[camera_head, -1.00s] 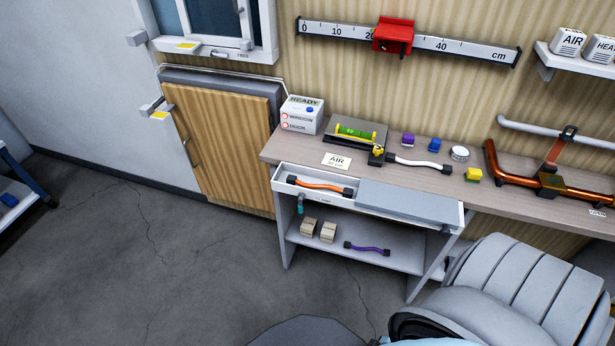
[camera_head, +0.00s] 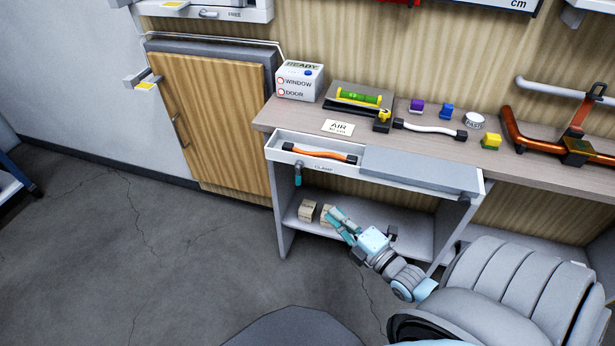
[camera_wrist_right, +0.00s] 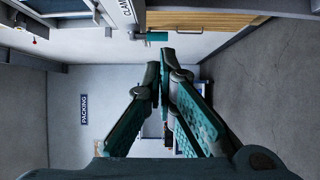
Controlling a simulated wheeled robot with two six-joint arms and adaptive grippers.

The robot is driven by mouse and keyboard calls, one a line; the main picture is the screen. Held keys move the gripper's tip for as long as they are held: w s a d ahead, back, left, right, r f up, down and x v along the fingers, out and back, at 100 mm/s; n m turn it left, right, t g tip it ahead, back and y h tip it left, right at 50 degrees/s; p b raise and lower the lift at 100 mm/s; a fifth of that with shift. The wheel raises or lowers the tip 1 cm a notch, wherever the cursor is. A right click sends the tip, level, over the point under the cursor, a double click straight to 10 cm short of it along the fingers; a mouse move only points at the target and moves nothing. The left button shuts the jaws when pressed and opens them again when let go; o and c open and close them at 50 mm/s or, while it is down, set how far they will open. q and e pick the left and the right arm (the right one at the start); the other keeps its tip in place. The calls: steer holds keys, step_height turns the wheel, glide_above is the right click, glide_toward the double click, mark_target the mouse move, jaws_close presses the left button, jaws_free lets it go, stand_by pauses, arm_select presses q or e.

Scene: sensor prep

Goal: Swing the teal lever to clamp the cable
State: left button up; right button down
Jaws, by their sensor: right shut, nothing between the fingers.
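The teal lever (camera_head: 298,174) hangs down from the front of the white clamp tray (camera_head: 276,152), near its left end. It also shows in the right wrist view (camera_wrist_right: 152,36), beside the CLAMP lettering. An orange cable (camera_head: 320,154) with black ends lies in the open left part of the tray. My right gripper (camera_head: 334,214) is shut and empty, below the tray and to the right of the lever, apart from it. In the right wrist view its fingertips (camera_wrist_right: 162,66) meet just short of the lever. My left gripper is out of view.
The lower shelf (camera_head: 417,245) holds small boxes (camera_head: 307,211) behind my right gripper. On the desk are a level (camera_head: 358,97), a white cable (camera_head: 430,127) and small coloured blocks. A wooden door (camera_head: 215,125) stands to the left; the floor there is clear.

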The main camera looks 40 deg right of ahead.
mark_target(300, 183)
steer(key=w+b, duration=0.1)
steer(key=w, duration=0.2)
steer(key=w+b, duration=0.2)
steer(key=w, duration=0.2)
steer(key=w+b, duration=0.2)
steer(key=w, duration=0.1)
steer(key=shift+w+a+f, duration=0.1)
steer(key=shift+w+f, duration=0.1)
steer(key=shift+f, duration=0.05)
steer(key=shift+w+b, duration=0.4)
steer(key=shift+w+r, duration=0.1)
steer(key=shift+w, duration=0.15)
steer(key=shift+r, duration=0.1)
steer(key=shift+w, duration=0.1)
steer(key=shift+t+b, duration=0.3)
steer(key=shift+b, duration=0.25)
